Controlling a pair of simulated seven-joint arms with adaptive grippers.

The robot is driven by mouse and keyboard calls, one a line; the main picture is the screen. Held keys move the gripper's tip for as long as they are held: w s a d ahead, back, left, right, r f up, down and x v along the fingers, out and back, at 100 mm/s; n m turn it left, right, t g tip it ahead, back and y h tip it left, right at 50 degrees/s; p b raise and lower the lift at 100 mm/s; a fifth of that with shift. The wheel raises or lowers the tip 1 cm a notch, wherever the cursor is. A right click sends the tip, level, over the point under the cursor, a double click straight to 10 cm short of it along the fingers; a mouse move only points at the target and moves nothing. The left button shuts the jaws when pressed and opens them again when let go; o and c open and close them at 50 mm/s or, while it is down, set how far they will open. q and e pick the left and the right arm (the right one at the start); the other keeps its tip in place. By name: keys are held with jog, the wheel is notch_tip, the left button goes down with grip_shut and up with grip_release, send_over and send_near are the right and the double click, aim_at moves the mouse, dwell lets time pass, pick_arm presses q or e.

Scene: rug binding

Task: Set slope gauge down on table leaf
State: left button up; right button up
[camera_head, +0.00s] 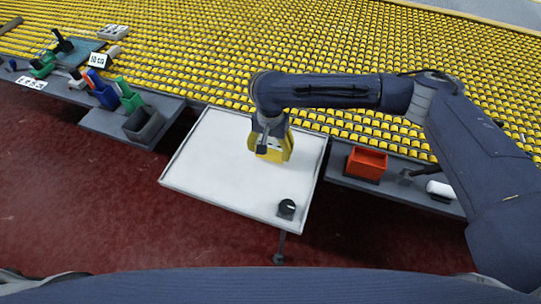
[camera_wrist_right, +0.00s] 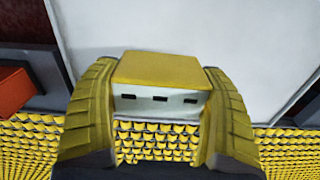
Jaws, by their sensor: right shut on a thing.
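My right gripper (camera_head: 271,152) is over the white table leaf (camera_head: 215,165) in the head view, pointing down with yellow fingers. In the right wrist view, the fingers of my right gripper (camera_wrist_right: 158,105) are shut on the sides of a block with a yellow top and a pale face with dark slots, which I take as the slope gauge (camera_wrist_right: 160,70). In the head view, the gripper mostly hides the gauge. I cannot tell how far it is above the leaf. My left gripper is not in view.
A small black item with a white mark (camera_head: 287,208) sits near the leaf's front right corner. An orange bin (camera_head: 366,163) stands on a shelf to the right. A grey bin (camera_head: 143,125) and coloured tools are at the left. The leaf's left and front middle are clear.

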aim_at(270, 143)
jog(key=shift+f, duration=2.15)
jog(key=o, duration=1.3)
jog(key=shift+f, duration=0.15)
jog(key=shift+c, duration=0.2)
notch_tip(270, 143, up, 12)
jog(key=shift+r, duration=0.15)
